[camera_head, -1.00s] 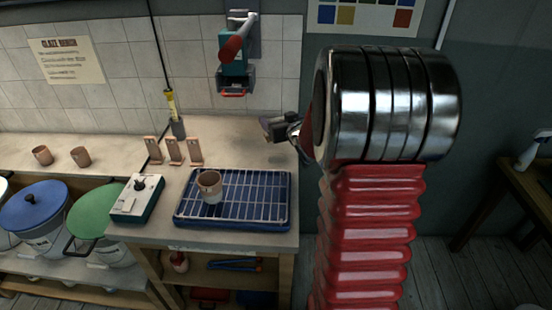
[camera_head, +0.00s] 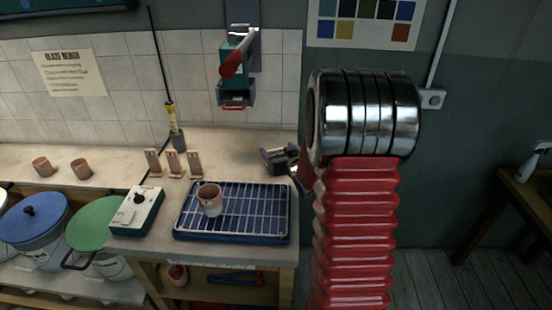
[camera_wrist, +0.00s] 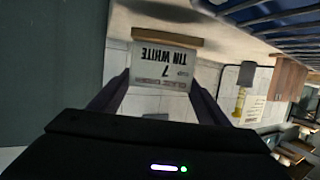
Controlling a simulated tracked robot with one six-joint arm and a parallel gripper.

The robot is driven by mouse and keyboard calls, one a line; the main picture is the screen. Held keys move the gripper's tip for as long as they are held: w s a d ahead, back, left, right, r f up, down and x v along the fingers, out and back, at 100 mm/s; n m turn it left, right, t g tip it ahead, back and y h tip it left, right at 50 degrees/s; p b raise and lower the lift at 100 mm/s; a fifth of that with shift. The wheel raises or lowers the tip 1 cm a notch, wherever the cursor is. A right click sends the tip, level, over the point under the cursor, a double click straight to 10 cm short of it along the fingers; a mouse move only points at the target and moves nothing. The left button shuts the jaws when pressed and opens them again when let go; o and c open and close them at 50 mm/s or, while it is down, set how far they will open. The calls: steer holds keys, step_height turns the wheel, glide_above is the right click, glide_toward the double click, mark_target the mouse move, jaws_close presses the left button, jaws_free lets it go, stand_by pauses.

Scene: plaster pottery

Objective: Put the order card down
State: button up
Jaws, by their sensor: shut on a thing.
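The order card (camera_wrist: 163,66) is a pale card with dark print reading "TIN WHITE" and a 7, upside down in the wrist view. A wooden strip (camera_wrist: 165,35) runs along its lower-text edge. My gripper (camera_wrist: 160,84) is shut on the card, with one dark finger at each side. In the head view my gripper (camera_head: 281,158) is over the back right of the bench (camera_head: 235,147), behind the blue tray. The card cannot be made out there. Whether it touches the bench is unclear.
The blue tray (camera_head: 283,236) with a wire rack holds a cup (camera_head: 210,200). Several wooden stands (camera_head: 174,164) and a control box (camera_head: 135,210) are to its left. A wall-mounted teal device (camera_head: 236,85) hangs behind. Bench space between stands and gripper is clear.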

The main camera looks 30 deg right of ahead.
steer(key=shift+f, duration=1.3)
steer(key=o, duration=1)
steer(key=shift+f, duration=0.1)
steer(key=shift+o, duration=0.2)
steer(key=shift+v, duration=6.05)
